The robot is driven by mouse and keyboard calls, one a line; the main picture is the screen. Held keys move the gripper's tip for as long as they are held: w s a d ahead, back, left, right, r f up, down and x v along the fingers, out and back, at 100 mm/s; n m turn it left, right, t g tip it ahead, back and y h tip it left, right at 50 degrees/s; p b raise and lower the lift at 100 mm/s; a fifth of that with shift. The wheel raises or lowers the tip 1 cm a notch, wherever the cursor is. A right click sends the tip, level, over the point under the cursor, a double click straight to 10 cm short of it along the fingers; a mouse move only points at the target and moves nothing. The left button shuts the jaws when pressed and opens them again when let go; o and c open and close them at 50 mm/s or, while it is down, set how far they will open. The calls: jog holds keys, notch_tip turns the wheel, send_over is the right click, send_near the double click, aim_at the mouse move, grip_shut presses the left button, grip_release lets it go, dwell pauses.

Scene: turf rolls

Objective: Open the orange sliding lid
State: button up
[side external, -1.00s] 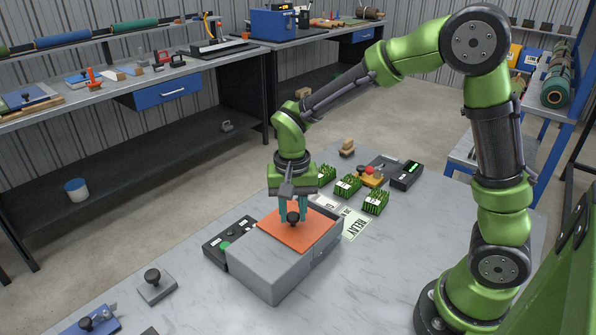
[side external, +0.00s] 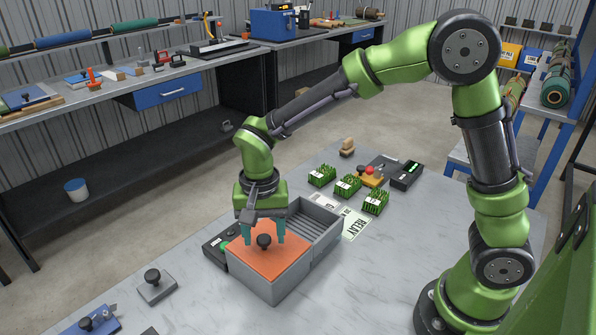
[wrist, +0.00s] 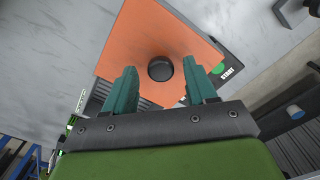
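The orange sliding lid (side external: 288,257) lies over the left, near part of the grey box (side external: 303,273). The box's right, far part is uncovered and its ribbed inside shows. A round black knob (side external: 264,241) stands on the lid. My gripper (side external: 264,236) is above the lid with its teal fingers apart, one on each side of the knob. In the wrist view, the knob (wrist: 160,68) sits between the fingertips with a gap on both sides, and the lid (wrist: 130,45) is beneath.
A dark control panel (side external: 216,243) with a green button stands against the box's left side. A grey block with a black knob (side external: 156,285) is at the front left. Several green turf pieces (side external: 347,186) and a RELAY card (side external: 356,223) lie behind the box.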

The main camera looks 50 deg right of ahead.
aim_at(264, 237)
notch_tip(264, 237, up, 17)
dwell(0.6)
jog(key=s+d+f+n+t+y, duration=0.2)
jog(key=s+d+n+t, duration=0.3)
jog(key=s+d, duration=0.5)
jog(key=s+t, duration=0.2)
jog(key=s, duration=0.1)
jog(key=shift+s+d+f, duration=0.2)
jog(key=shift+f, duration=0.1)
